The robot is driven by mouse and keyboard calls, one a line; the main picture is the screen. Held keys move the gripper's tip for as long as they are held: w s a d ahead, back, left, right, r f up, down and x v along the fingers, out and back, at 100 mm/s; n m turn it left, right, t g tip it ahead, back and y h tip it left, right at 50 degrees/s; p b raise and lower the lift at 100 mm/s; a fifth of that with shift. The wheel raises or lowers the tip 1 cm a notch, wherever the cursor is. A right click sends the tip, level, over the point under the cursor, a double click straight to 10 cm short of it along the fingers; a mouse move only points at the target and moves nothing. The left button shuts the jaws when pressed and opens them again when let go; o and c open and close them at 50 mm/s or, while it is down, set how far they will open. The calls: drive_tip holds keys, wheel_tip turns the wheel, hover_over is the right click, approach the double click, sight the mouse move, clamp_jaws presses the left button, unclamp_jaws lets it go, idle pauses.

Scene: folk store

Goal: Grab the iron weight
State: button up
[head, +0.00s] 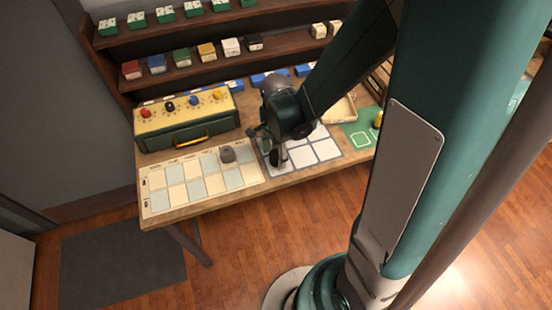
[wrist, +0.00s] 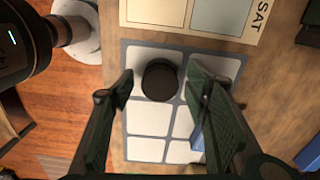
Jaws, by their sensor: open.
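A dark round piece, which looks like the iron weight (wrist: 160,79), sits on the white grid mat (wrist: 146,149) in the wrist view. My gripper (wrist: 161,88) is open above the mat, with one finger on each side of the dark piece and a gap to each. In the head view my gripper (head: 280,150) is low over the left part of the grid mat (head: 326,150) and largely covers the piece.
A green-and-yellow box with coloured knobs (head: 186,121) stands at the back left. Shelves with small boxes (head: 207,52) rise behind the table. A green mat (head: 359,138) and a shallow tray (head: 343,109) lie right. Something blue (wrist: 197,139) shows by the right finger.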

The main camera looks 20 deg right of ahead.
drive_tip(key=shift+f, duration=0.45)
idle(0.3)
drive_tip(key=c, duration=1.4)
